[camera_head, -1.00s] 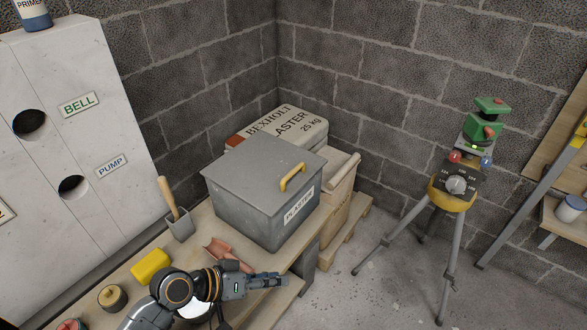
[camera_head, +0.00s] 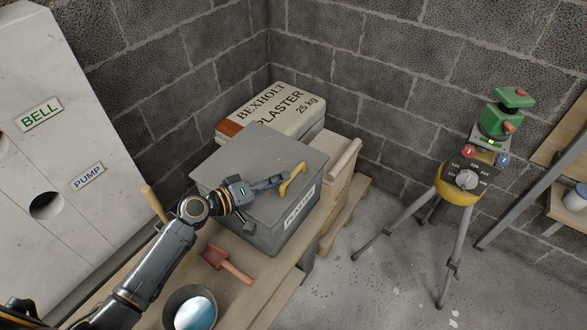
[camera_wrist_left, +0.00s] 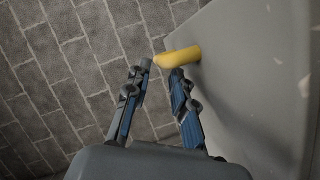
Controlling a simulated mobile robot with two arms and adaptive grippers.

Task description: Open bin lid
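The grey plaster bin (camera_head: 290,222) stands on the wooden bench, with its flat grey lid (camera_head: 270,148) down on it. A yellow handle (camera_head: 294,180) is fixed near the lid's front right edge. My left gripper (camera_head: 284,179) reaches over the lid from the left, its fingertips at the handle. In the left wrist view, the fingers (camera_wrist_left: 161,72) are apart, and the handle (camera_wrist_left: 180,58) lies just at their tips. I cannot tell whether they touch it. The lid (camera_wrist_left: 250,60) fills the right of that view. My right gripper is not in view.
A plaster sack (camera_head: 275,108) lies behind the bin. A red scoop (camera_head: 226,263) and a dark bowl (camera_head: 191,308) are on the bench in front.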

